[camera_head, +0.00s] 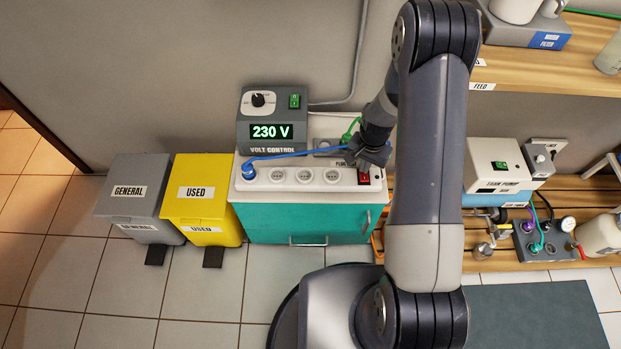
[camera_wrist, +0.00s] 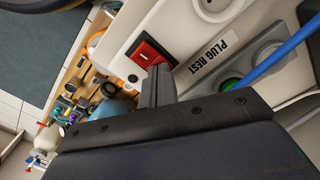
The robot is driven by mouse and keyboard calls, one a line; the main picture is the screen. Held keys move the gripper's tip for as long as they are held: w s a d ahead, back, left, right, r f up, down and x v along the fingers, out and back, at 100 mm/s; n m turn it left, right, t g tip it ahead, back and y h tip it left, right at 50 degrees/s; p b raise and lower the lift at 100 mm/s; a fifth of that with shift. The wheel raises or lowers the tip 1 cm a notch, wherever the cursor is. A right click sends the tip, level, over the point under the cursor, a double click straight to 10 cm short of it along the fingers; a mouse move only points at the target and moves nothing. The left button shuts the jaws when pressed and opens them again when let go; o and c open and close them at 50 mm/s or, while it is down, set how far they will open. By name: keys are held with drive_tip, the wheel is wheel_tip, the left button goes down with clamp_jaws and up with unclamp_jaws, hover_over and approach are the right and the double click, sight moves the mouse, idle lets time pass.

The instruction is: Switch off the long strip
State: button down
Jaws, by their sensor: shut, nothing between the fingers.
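The long white power strip (camera_head: 290,183) lies on top of a teal cabinet, with several sockets in a row and a blue-corded plug (camera_head: 249,172) in its left end. Its red rocker switch (camera_head: 364,178) is at the right end. In the wrist view the red switch (camera_wrist: 148,53) sits in a dark frame, and one half looks brighter than the other. My gripper (camera_wrist: 158,72) is shut and empty, its fingertips right beside the switch's lower edge; I cannot tell whether they touch it. In the head view my gripper (camera_head: 366,165) is just above the switch and partly hides it.
A volt control box (camera_head: 272,120) reading 230 V stands behind the strip. Yellow (camera_head: 200,195) and grey (camera_head: 138,190) bins stand left. A pump (camera_head: 497,165) is on the right shelf.

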drive_tip(key=shift+r+p, duration=2.15)
drive_tip(key=shift+r, duration=1.35)
drive_tip(key=shift+f, duration=0.15)
wheel_tip(320, 180, down, 7)
drive_tip(key=b, duration=0.4)
